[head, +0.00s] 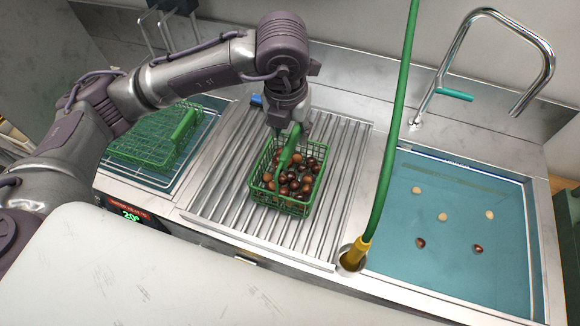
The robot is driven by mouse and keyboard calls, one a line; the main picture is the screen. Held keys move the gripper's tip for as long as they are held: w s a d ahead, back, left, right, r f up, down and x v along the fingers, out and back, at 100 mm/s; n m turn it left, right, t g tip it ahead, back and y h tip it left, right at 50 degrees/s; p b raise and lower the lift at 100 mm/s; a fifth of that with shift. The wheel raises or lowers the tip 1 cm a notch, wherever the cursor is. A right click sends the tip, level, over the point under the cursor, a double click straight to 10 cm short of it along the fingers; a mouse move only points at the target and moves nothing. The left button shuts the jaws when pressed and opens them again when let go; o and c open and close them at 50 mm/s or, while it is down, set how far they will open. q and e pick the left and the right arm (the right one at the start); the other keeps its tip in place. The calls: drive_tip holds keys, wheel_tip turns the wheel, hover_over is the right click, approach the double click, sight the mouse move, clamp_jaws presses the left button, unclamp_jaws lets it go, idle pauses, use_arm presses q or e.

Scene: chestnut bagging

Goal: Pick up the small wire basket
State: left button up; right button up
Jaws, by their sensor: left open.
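The small wire basket (284,207) is green and stands upright on a ribbed metal drainer (222,190). It holds many brown chestnuts (292,183). Its green handle (290,147) rises over the chestnuts toward my left gripper (287,134). My left gripper is open, pointing down from above at the top of the handle. The fingertips are small and partly hidden, so I cannot tell whether they touch the handle. My right gripper is not in view.
A larger green wire basket (140,148) sits in a basin at left. A green hose (390,150) with a yellow end (355,253) hangs right of the drainer. A blue-water sink (450,270) with several chestnuts and a tall faucet (548,68) lies at right.

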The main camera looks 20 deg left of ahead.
sight(290, 142)
use_arm(q)
drive_tip(key=shift+f+p, duration=0.45)
drive_tip(key=shift+f, duration=0.1)
wheel_tip(290, 142, down, 4)
drive_tip(key=shift+r+p, duration=0.2)
drive_tip(key=shift+p, duration=0.7)
drive_tip(key=shift+w+f, duration=0.1)
drive_tip(key=shift+f, duration=0.35)
drive_tip(key=shift+c, duration=0.3)
clamp_jaws()
drive_tip(key=shift+r, duration=0.1)
